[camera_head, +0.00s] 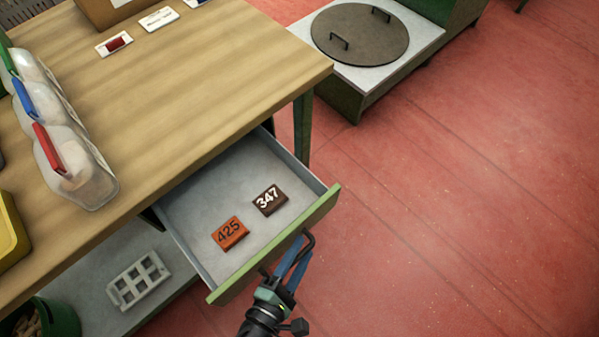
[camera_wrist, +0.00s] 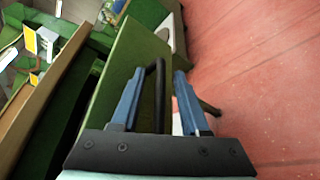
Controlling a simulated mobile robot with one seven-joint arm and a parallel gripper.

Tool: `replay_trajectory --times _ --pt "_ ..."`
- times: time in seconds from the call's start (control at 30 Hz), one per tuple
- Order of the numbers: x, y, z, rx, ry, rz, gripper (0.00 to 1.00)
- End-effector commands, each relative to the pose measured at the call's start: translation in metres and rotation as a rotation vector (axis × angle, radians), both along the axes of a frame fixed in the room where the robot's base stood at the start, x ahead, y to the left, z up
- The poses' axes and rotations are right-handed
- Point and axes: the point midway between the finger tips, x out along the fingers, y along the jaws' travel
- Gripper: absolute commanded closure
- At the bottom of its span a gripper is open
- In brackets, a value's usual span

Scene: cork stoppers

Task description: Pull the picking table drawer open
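The picking table (camera_head: 200,100) has a wooden top, and its grey drawer (camera_head: 185,205) stands pulled out below the edge. The drawer has a green front (camera_head: 275,246), which also shows in the wrist view (camera_wrist: 125,75), and a black bar handle (camera_head: 308,241). An orange block marked 425 (camera_head: 230,233) and a dark brown block marked 347 (camera_head: 270,200) lie inside. My gripper (camera_head: 297,251) is at the handle. In the wrist view its blue fingers (camera_wrist: 159,76) are apart, with the black handle (camera_wrist: 158,95) between them, closer to the left finger.
Clear bins with coloured handles (camera_head: 75,165) stand on the tabletop at left. A lower shelf holds a white rack (camera_head: 138,280) and a green bin (camera_head: 55,318). A round-lidded unit (camera_head: 360,35) stands at the back. The red floor at right is clear.

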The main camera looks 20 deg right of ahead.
Motion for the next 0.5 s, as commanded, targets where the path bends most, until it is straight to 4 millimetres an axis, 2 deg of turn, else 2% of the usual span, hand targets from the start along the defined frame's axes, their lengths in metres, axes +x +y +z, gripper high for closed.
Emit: replay_trajectory --times 0.5 --pt "-0.0012 0.0019 0.0008 0.0 0.0 0.0 0.55"
